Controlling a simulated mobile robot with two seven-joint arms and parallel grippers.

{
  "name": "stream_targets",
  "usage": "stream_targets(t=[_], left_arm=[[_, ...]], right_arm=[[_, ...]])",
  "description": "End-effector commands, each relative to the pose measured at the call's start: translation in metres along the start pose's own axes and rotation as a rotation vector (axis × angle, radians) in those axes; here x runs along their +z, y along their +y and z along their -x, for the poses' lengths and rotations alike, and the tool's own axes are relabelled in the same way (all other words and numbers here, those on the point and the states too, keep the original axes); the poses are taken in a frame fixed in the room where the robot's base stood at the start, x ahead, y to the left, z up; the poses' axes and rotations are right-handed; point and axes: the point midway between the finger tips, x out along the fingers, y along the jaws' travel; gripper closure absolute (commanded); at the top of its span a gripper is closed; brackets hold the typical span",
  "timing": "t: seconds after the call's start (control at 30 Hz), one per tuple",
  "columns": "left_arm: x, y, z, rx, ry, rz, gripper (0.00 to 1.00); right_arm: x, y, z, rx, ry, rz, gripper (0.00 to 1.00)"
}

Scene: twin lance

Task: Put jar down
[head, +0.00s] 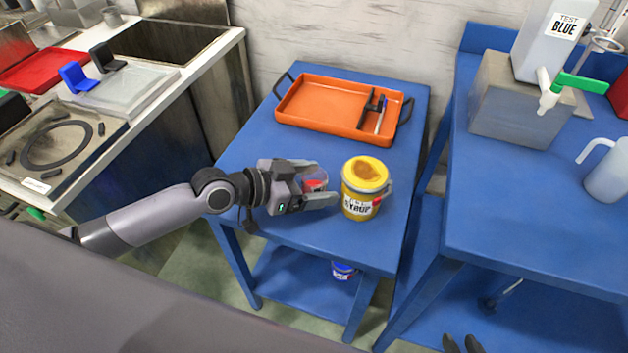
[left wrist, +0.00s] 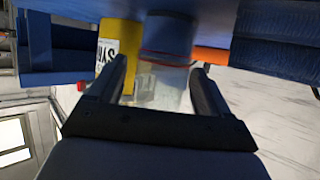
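The jar (head: 316,182) is small and clear with red on it, and sits between the fingers of my left gripper (head: 318,183) over the front part of the blue table (head: 277,152). In the left wrist view the clear jar (left wrist: 162,88) fills the space between the two fingers of the left gripper (left wrist: 160,75). The near finger hides its lower part in the head view, so I cannot tell whether its base touches the table. My right gripper (head: 462,345) only just shows as dark tips at the bottom edge.
A yellow syrup tub (head: 362,190) stands close to the right of the jar. An orange tray (head: 320,98) with a pen and a dark item lies at the back of the table. A blue container (head: 343,270) is on the lower shelf. Tabletop left of the gripper is clear.

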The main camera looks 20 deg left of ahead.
Motion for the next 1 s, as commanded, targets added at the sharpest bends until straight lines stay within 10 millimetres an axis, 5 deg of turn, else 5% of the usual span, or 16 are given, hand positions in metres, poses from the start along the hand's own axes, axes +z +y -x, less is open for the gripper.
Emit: stream_targets(t=[0.33, 1.0], left_arm=[[-0.002, -0.001, 0.008, -0.002, -0.003, -0.001, 0.21], [-0.001, -0.001, 0.102, 0.000, -0.004, -0.003, 0.21]], right_arm=[[-0.002, 0.001, 0.002, 0.001, 0.003, 0.002, 0.66], [0.004, 0.002, -0.002, 0.004, -0.004, -0.001, 0.66]])
